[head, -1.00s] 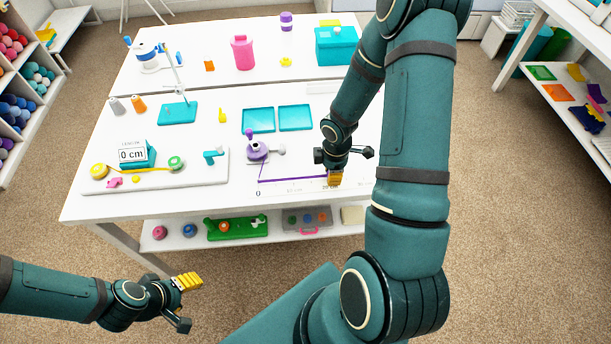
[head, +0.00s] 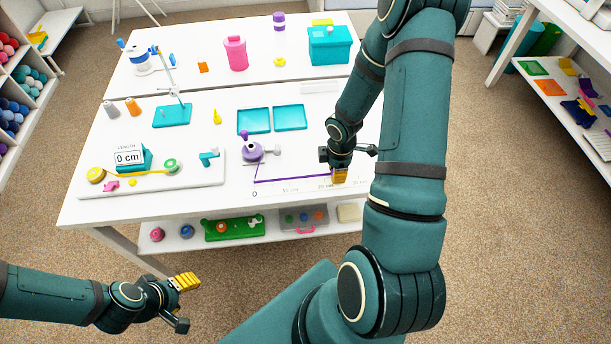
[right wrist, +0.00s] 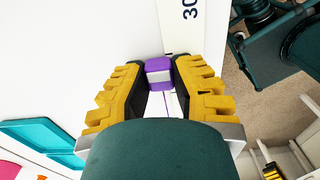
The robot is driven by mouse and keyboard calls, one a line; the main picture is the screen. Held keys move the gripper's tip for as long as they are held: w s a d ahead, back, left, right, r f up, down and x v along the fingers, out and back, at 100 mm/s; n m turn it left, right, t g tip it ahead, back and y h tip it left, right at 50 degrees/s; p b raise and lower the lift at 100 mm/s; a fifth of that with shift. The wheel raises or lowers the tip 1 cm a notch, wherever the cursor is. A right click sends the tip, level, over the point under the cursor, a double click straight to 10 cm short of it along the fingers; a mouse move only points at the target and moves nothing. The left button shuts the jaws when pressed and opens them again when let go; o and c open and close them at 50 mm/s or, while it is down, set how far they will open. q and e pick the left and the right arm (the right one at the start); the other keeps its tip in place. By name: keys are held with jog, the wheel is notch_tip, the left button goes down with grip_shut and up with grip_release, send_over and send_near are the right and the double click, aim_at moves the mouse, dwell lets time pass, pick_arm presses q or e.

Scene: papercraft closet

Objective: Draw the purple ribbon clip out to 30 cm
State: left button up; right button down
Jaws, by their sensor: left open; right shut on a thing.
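The purple ribbon (head: 290,179) runs straight along the printed scale (head: 305,188), from the 0 end to my right gripper (head: 339,176). The purple dispenser (head: 252,151) stands behind the 0 end. My right gripper's yellow fingers sit a little past the 20 cm mark, short of 30. In the right wrist view, the purple clip (right wrist: 159,66) is between the fingers, which are shut on it, and the 30 label (right wrist: 189,10) shows beyond it. In the head view the fingers hide the clip. My left gripper (head: 186,282) is open and empty, away from the table in front.
A board with a 0 cm display (head: 129,157) and a yellow tape (head: 132,173) lies left on the table. Teal trays (head: 254,121) lie behind the ribbon. A lower shelf (head: 185,241) holds several toys. My right arm covers the table's right end.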

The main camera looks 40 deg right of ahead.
aim_at(362, 173)
jog(key=shift+s+d+p, duration=0.4)
jog(key=shift+s+d, duration=0.05)
jog(key=shift+d, duration=0.25)
jog(key=shift+s+d+p, duration=0.35)
jog(key=shift+s+d, duration=0.05)
jog(key=shift+d, duration=0.3)
jog(key=shift+s+d+p, duration=0.4)
jog(key=shift+s+d, duration=0.05)
jog(key=shift+d, duration=0.25)
jog(key=shift+s+d+p, duration=0.4)
jog(key=shift+d+p, duration=0.1)
jog(key=shift+d, duration=0.15)
jog(key=shift+s+d+p, duration=0.35)
jog(key=shift+d+p, duration=0.1)
jog(key=shift+d, duration=0.15)
jog(key=shift+f, duration=0.15)
jog(key=c, duration=0.8)
grip_release()
jog(key=shift+c, duration=0.2)
